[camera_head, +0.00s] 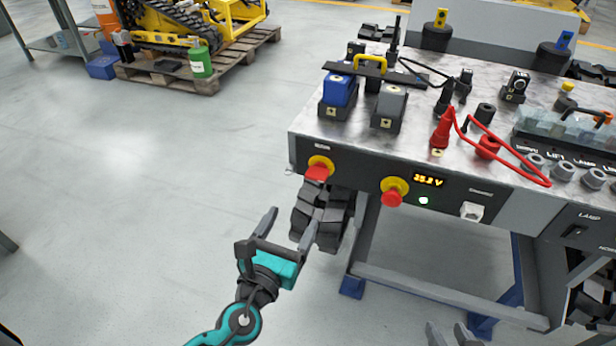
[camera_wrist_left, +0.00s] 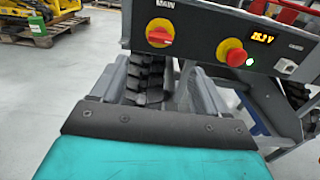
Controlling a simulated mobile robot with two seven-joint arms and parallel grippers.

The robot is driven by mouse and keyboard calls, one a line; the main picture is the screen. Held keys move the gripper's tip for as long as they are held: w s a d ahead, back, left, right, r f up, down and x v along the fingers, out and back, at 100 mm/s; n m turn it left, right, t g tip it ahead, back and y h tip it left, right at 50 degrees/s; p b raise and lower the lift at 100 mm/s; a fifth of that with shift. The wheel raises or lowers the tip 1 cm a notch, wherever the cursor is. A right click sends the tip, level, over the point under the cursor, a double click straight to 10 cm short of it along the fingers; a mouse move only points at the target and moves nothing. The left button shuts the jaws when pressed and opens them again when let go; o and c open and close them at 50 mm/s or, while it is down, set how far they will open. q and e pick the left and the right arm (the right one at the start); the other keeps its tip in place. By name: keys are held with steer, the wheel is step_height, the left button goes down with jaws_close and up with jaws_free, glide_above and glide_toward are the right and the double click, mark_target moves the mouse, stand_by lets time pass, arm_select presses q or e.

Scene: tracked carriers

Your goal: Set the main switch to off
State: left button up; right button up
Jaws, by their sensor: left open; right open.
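The main switch (camera_head: 318,170) is a red handle on a yellow disc, at the left end of the bench's front panel. In the left wrist view the main switch (camera_wrist_left: 160,37) sits under the label MAIN, and its red handle lies roughly level. My left gripper (camera_head: 289,226) is open and empty, below and to the left of the switch in the head view, apart from it. The left wrist view shows its two fingers (camera_wrist_left: 159,82) spread below the switch. My right gripper (camera_head: 449,328) is open at the bottom edge, only its fingertips showing.
A red button on a yellow disc (camera_head: 394,191) sits right of the switch, beside a lit voltage display (camera_head: 428,180), a green light (camera_head: 423,200) and a white socket (camera_head: 472,211). A black track (camera_head: 320,215) hangs below the panel.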

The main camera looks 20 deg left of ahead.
mark_target(315, 179)
arm_select(q)
steer(key=w, duration=1.2)
steer(key=shift+w+d, duration=0.2)
steer(key=shift+d, duration=0.1)
steer(key=shift+c, duration=0.4)
steer(key=c, duration=1)
